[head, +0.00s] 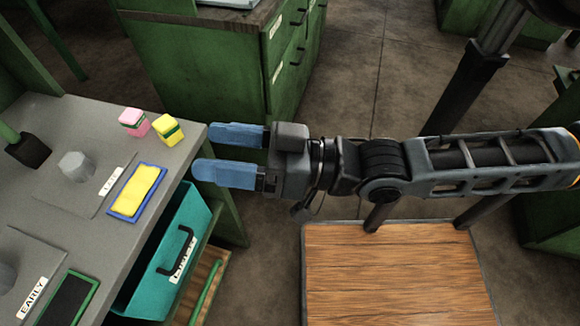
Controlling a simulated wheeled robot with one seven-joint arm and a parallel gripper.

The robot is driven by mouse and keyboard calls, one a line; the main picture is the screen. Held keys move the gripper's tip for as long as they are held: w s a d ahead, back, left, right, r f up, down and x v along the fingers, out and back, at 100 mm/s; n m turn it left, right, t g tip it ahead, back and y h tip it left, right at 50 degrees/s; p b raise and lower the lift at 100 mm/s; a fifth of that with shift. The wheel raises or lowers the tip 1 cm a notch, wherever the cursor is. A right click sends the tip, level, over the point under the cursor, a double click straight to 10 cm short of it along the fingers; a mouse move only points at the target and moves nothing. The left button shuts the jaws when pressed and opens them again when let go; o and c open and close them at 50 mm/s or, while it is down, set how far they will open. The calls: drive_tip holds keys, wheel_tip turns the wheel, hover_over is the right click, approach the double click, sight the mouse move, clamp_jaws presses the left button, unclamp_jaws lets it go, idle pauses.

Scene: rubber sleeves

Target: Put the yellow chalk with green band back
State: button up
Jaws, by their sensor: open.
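A yellow block with a green band (168,129), the chalk, stands on the grey bench (190,152) near its right edge. A blue-rimmed tray with a yellow filling (137,191) lies on the bench nearer the front. A green-rimmed dark tray (71,299) lies at the lower left.
Grey knobs on plates (77,166) and labels, one reading "EARLY" (33,297), are on the bench. A teal drawer (165,268) sticks out below it. A green cabinet (220,65) stands behind my gripper. A wooden top (395,275) is at the lower right.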

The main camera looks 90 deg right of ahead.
drive_tip(key=s+a+f+n+g+y, duration=0.1)
drive_tip(key=s+a+f+n+g, duration=0.2)
drive_tip(key=s, duration=0.5)
wheel_tip(320, 180, down, 4)
drive_tip(key=shift+s+a+r+n+g, duration=0.15)
drive_tip(key=shift+a+r+n+g, duration=0.15)
drive_tip(key=shift+a+g, duration=0.75)
drive_tip(key=shift+a, duration=0.1)
